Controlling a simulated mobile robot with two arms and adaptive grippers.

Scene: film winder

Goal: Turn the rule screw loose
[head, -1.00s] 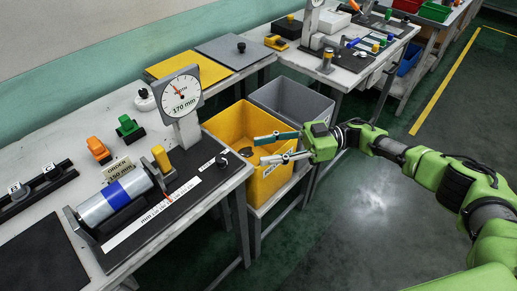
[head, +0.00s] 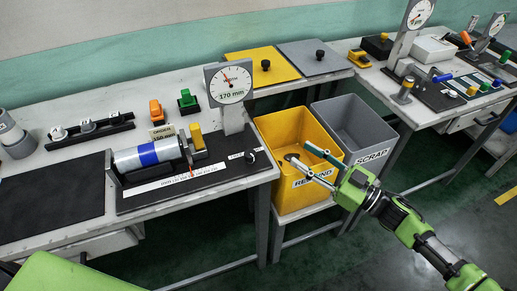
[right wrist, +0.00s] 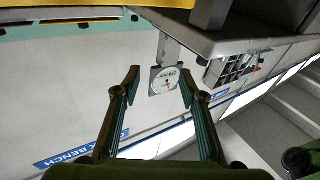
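The film winder stands on the near bench with a silver and blue roll (head: 150,154), a yellow handle (head: 197,138) and a white mm rule (head: 150,188) on its dark base. A small black knob (head: 250,157), likely the rule screw, sits at the base's right end, beside a small white label. My right gripper (head: 297,150) is open and empty over the yellow bin, to the right of the knob and apart from it. In the right wrist view its fingers (right wrist: 160,72) are spread with nothing between them; the knob does not show there. My left gripper is out of view.
A dial (head: 230,86) reading 170 mm stands behind the knob. The yellow REWIND bin (head: 315,190) and grey SCRAP bin (head: 372,155) stand right of the bench.

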